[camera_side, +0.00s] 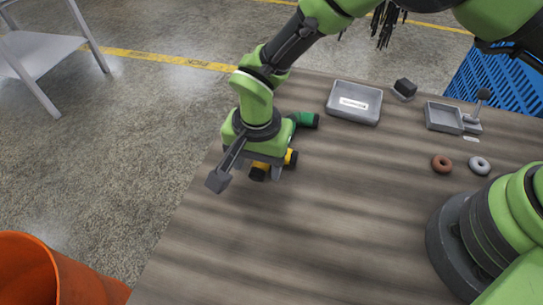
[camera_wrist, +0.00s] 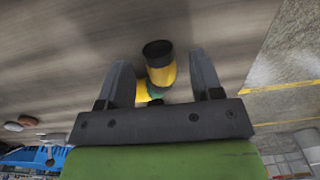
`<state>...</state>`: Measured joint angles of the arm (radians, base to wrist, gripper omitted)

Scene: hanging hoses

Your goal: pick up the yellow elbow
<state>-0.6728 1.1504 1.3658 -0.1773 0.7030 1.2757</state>
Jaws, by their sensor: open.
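The yellow elbow (camera_side: 261,166) lies near the table's left edge, with dark ends, mostly hidden under my gripper in the side view. In the wrist view the yellow elbow (camera_wrist: 161,75) shows one black end between the two fingers, and its lower part is hidden behind the gripper body. My gripper (camera_wrist: 160,72) is open, pointing down, with a finger on each side of the elbow and gaps visible. In the side view my gripper (camera_side: 263,168) is right at the elbow. A green elbow (camera_side: 302,119) with a dark end lies just behind it.
A grey labelled tray (camera_side: 355,102) stands at the back of the table. A smaller grey tray (camera_side: 443,117), a brown ring (camera_side: 442,164) and a grey ring (camera_side: 480,165) lie to the right. An orange bin (camera_side: 40,270) stands on the floor. The front of the table is clear.

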